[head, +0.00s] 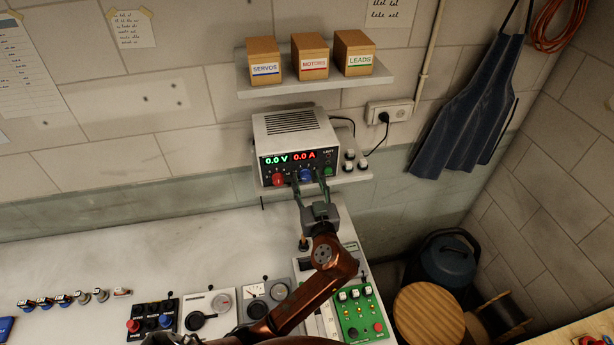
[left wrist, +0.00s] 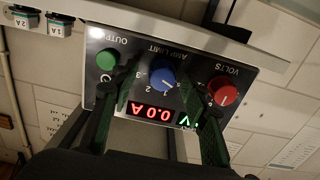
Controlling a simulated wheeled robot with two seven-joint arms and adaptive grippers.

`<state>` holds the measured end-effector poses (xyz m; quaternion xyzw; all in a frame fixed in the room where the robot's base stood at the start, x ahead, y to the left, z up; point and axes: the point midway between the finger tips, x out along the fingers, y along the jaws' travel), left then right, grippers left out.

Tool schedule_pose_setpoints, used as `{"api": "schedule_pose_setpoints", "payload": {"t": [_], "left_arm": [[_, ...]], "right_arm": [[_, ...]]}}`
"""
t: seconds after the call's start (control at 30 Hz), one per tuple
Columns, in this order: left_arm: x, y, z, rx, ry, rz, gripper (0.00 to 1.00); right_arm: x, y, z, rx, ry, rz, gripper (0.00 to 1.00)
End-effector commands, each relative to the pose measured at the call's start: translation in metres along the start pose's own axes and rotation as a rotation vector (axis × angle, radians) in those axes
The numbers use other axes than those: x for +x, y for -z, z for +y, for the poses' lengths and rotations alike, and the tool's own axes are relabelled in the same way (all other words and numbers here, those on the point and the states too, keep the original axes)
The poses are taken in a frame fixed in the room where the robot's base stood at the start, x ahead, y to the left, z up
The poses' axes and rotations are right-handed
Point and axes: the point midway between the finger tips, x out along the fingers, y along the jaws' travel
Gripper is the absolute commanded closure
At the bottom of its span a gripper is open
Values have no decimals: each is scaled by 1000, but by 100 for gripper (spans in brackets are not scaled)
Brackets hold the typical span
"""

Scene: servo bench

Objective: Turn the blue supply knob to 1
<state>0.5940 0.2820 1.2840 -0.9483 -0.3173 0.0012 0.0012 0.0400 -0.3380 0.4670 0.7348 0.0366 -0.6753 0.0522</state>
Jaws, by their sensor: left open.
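The blue supply knob (head: 306,175) is on the front panel of the grey power supply (head: 295,130), between a red knob (head: 278,180) and a green button (head: 327,170). In the left wrist view, which is upside down, the blue knob (left wrist: 164,80) sits under the AMP LIMIT label. My left gripper (head: 309,178) is open, its fingers one on each side of the blue knob, apart from it as far as I can tell. The displays read 0.0 V and 0.0 A. My right gripper is not in view.
The supply stands on a small wall shelf (head: 345,180) with several small blocks at its right. A shelf above holds three boxes, including the MOTORS box (head: 311,57). Below, the bench (head: 140,250) carries several control panels. The bench's left part is mostly clear.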

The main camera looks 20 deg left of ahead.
Motion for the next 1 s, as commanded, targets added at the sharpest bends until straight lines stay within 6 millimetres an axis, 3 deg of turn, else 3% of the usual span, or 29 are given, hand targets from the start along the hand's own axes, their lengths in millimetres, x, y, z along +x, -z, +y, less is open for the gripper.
{"api": "schedule_pose_setpoints", "payload": {"t": [0.13, 0.37, 0.67, 1.0], "left_arm": [[6, 0, -1, 0, 1, -1, 58], [6, -1, -1, -1, 1, -1, 59], [6, -1, -1, 0, 1, -1, 79], [6, -1, -2, 0, 2, -1, 100]], "right_arm": [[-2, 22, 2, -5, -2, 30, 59], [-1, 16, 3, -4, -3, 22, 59], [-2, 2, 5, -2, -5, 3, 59], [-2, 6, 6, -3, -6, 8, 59]]}}
